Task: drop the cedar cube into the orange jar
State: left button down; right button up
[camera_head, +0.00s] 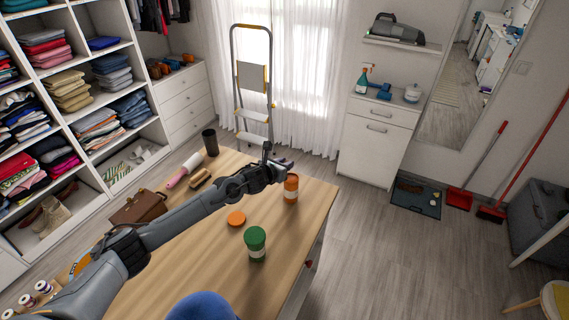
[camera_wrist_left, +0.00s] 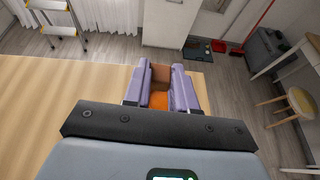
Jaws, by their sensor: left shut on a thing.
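My left gripper (camera_head: 282,168) is above the table, close to the top of the orange jar (camera_head: 291,188). In the left wrist view its purple-grey fingers (camera_wrist_left: 161,84) are shut on the cedar cube (camera_wrist_left: 161,73), a reddish-brown block at the fingertips. The cube cannot be made out in the head view. The jar stands upright near the table's right edge with a pale label. An orange patch between the fingers in the wrist view looks like the jar (camera_wrist_left: 160,101). An orange lid (camera_head: 236,218) lies flat on the table. My right gripper is not in view.
A green jar (camera_head: 256,246) stands nearer on the wooden table (camera_head: 180,268). A black cup (camera_head: 210,142), lint roller (camera_head: 184,170), brush (camera_head: 200,179) and brown bag (camera_head: 140,207) stand or lie further left. A blue rounded thing (camera_head: 203,307) is at the bottom edge.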

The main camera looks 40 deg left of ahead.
pick_arm(q)
jog(key=c, duration=0.8)
grip_release()
jog(key=shift+v, duration=5.45)
